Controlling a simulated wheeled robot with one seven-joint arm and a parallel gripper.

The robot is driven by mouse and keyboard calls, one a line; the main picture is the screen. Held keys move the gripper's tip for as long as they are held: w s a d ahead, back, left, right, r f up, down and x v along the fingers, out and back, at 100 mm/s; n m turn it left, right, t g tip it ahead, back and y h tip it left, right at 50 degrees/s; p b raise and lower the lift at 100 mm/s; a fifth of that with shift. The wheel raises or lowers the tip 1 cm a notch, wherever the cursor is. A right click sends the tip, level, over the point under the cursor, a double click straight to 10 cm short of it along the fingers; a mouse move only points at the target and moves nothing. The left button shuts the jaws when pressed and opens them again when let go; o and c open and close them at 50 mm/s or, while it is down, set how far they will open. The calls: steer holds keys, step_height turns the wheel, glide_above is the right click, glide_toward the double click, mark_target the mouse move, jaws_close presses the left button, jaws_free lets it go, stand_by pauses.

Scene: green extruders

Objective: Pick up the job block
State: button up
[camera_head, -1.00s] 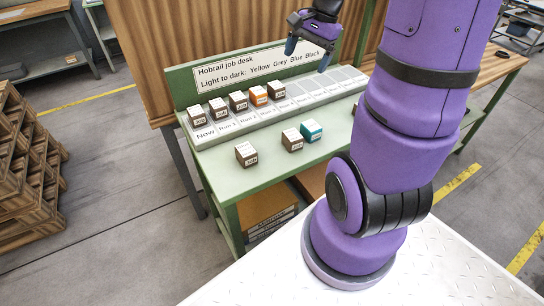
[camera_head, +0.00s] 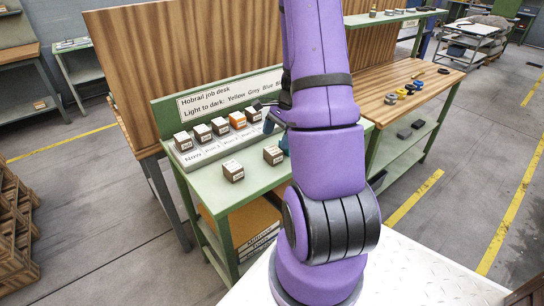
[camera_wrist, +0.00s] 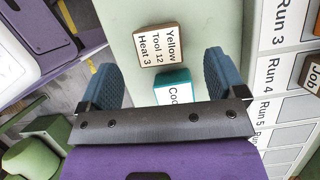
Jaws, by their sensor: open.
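In the wrist view a brown block (camera_wrist: 158,45) with a white top label reading "Yellow Tool 12 Heat 3" lies on the green desk top. A teal block (camera_wrist: 172,88) is beside it, partly hidden by my gripper's palm. My gripper (camera_wrist: 159,62) is open above the desk, with both blocks showing between its blue fingers and nothing held. In the head view two loose brown blocks, a nearer one (camera_head: 233,171) and another (camera_head: 273,155), stand on the desk front. My arm hides most of the gripper there.
A grey slot rack (camera_head: 205,153) holds several blocks, one of them orange (camera_head: 238,120), below the job desk sign (camera_head: 225,95). In the wrist view the rack's "Run" labels (camera_wrist: 270,72) lie right of the gripper. A wooden workbench (camera_head: 400,85) stands to the right.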

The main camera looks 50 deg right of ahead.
mark_target(273, 149)
steer(key=shift+s+d+x, duration=0.1)
steer(key=shift+x, duration=1.35)
steer(key=shift+s+d+x, duration=0.15)
steer(key=shift+x, duration=1.3)
steer(key=shift+f, duration=0.15)
steer(key=c, duration=1)
